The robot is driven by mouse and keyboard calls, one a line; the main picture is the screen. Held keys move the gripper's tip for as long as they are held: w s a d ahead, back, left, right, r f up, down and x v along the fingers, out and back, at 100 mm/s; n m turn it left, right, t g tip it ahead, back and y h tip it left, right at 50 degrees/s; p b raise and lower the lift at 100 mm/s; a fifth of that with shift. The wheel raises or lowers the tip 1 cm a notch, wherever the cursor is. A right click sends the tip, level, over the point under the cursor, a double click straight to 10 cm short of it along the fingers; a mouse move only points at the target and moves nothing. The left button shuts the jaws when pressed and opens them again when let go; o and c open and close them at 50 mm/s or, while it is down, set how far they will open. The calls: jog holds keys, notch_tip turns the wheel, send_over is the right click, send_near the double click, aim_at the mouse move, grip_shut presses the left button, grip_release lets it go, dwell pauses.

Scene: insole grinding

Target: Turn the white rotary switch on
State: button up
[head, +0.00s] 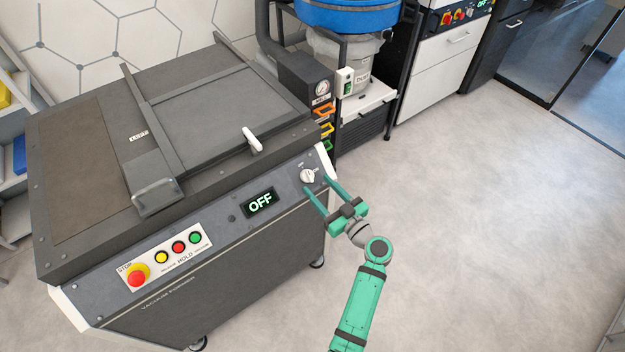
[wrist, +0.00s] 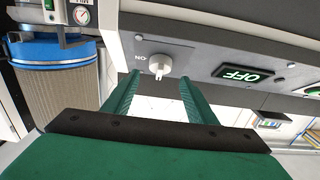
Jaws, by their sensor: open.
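The white rotary switch (head: 307,175) sits at the right end of the grey machine's front panel, beside the display (head: 260,203) that reads OFF. In the wrist view the switch (wrist: 159,67) lies ahead, between my two finger lines, with an ON label to its left. My gripper (head: 320,186) is open, its green fingers pointing at the panel around the switch area. In the wrist view my gripper (wrist: 158,84) shows its fingers spread on either side of the knob. I cannot tell whether a finger touches the knob; nothing is held.
The front panel also carries a red stop button (head: 137,275) and yellow, red and green buttons (head: 179,247). A white handle (head: 252,140) stands on the machine top. A blue-topped dust unit (head: 345,14) is behind. The floor (head: 480,220) at right is clear.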

aim_at(311, 178)
jog(key=shift+x, duration=2.1)
jog(key=shift+d, duration=0.1)
jog(key=c, duration=1.1)
jog(key=shift+o, duration=0.2)
